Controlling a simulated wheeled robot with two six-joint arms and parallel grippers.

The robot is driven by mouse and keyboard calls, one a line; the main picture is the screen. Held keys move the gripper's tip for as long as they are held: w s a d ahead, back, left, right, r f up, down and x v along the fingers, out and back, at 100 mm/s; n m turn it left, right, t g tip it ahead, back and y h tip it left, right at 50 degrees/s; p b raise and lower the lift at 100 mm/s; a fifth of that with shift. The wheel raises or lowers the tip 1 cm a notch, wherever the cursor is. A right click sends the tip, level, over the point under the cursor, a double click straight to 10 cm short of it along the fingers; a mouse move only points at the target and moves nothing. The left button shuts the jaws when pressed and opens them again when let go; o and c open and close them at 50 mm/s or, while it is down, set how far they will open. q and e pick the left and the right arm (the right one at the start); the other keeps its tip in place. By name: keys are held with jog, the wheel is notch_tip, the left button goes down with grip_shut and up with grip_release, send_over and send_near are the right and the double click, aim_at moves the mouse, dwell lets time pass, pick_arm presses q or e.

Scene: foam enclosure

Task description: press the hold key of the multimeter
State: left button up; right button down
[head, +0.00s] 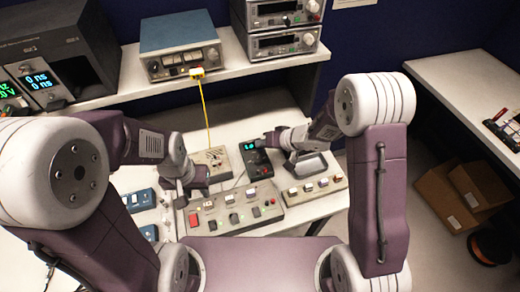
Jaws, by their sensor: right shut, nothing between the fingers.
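The multimeter (258,170) looks like the small dark handheld box with a lit green display, lying in the middle of the bench. Its keys are too small to tell apart, so I cannot pick out the hold key. My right gripper (271,139) is shut and empty, with its tips at the upper right edge of the multimeter, close to the display. I cannot tell whether it touches. My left gripper (183,198) points down over the left part of the bench, left of the multimeter. Its fingers are too small and dark to read.
Control boxes with buttons (236,212) line the bench front. A beige board (212,160) with a yellow cable lies left of the multimeter, and a grey tray (312,166) right of it. A blue-topped instrument (180,45) and stacked power supplies (283,45) stand on the shelf behind.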

jog(key=shift+f, duration=0.1)
dwell(0.7)
jog(key=shift+f, duration=0.35)
jog(key=shift+f, duration=0.35)
dwell(0.7)
jog(key=shift+r, duration=0.1)
pick_arm(q)
jog(key=shift+r+p, duration=1)
pick_arm(e)
jog(key=shift+r, duration=0.7)
